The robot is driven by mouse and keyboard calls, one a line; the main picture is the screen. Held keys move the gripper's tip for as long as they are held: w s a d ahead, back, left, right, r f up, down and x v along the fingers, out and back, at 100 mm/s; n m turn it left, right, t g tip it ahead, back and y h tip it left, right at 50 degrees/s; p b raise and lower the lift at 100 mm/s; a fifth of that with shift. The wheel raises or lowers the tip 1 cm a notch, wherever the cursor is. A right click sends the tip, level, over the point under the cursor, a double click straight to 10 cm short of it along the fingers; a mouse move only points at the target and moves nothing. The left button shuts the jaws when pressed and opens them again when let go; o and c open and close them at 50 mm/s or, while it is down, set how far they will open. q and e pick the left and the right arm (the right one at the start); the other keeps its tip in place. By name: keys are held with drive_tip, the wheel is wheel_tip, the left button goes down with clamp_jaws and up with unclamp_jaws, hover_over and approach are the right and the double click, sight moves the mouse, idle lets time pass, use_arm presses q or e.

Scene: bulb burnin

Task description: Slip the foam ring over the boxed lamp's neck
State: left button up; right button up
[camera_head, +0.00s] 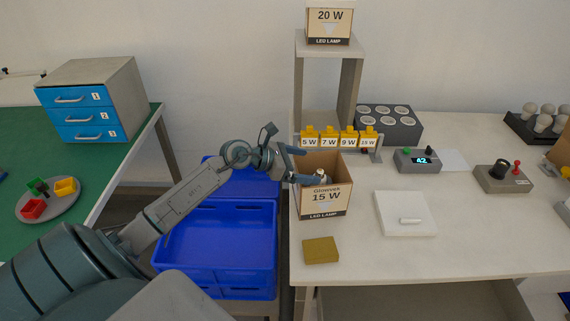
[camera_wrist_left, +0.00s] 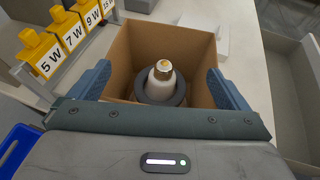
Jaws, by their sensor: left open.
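My left gripper (camera_head: 308,166) is at the box's mouth. It is open, with one blue finger on each side of the lamp and ring in the left wrist view; neither finger visibly grips the ring. My right gripper is out of view.
Yellow wattage-marked blocks (camera_head: 327,136) stand on a rack behind the box. A 20 W box (camera_head: 329,24) tops the shelf. An olive block (camera_head: 320,250) and white pad (camera_head: 385,217) lie nearby. Blue crates (camera_head: 219,285) stand left of the table.

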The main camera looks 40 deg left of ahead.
use_arm(q)
drive_tip(key=b+v, duration=0.1)
drive_tip(key=v, duration=0.5)
drive_tip(key=shift+s, duration=0.25)
drive_tip(key=shift+a+r, duration=0.15)
drive_tip(key=shift+r, duration=0.05)
drive_tip(key=shift+a, duration=0.1)
idle(0.8)
